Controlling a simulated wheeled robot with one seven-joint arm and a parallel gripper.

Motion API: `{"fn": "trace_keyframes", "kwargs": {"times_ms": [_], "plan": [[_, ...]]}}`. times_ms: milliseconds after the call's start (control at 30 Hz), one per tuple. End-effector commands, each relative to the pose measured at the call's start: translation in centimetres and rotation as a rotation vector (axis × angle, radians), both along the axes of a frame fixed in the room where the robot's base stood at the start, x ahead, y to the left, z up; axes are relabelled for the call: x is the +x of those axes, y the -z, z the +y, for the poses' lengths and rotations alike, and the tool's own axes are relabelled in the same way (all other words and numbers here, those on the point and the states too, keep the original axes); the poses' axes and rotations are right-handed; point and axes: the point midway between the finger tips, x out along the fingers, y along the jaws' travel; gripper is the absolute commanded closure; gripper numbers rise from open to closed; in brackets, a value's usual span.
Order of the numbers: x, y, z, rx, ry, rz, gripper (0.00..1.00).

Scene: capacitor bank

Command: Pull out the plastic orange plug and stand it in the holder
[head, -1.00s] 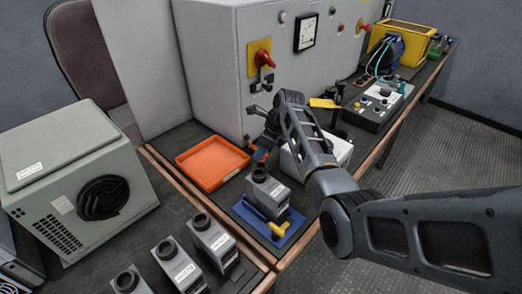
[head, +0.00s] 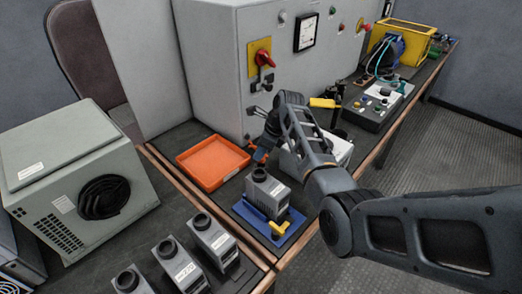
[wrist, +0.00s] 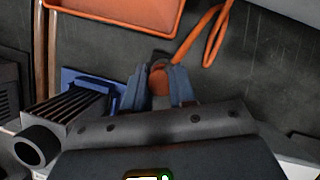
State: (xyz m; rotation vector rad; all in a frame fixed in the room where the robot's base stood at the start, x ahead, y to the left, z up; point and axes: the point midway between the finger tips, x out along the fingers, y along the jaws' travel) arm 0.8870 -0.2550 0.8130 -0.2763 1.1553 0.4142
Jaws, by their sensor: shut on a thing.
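The orange plug (wrist: 158,80) shows between the two blue-grey fingers of my gripper (wrist: 160,90) in the wrist view. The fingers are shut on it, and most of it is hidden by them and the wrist. An orange cable (wrist: 213,40) loops on the dark bench close by. In the head view my gripper (head: 262,150) is low, just behind the grey capacitor unit on the blue base; a bit of orange shows there. I cannot tell whether the plug is still seated, nor pick out its holder for certain.
The grey capacitor unit (head: 267,190) stands on a blue base (head: 246,212) with a yellow handle (head: 279,228). An orange tray (head: 213,163) lies to the left. Several similar grey units stand in front. A grey cabinet (head: 213,65) rises behind, and a white box (head: 338,148) is at the right.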

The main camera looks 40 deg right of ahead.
Motion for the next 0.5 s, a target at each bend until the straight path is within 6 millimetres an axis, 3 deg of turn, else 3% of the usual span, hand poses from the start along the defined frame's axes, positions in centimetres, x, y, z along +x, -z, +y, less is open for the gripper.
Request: {"fn": "trace_keyframes", "kwargs": {"times_ms": [500], "plan": [[-0.01, 0.73, -0.01, 0.000, 0.001, 0.000, 1.00]]}}
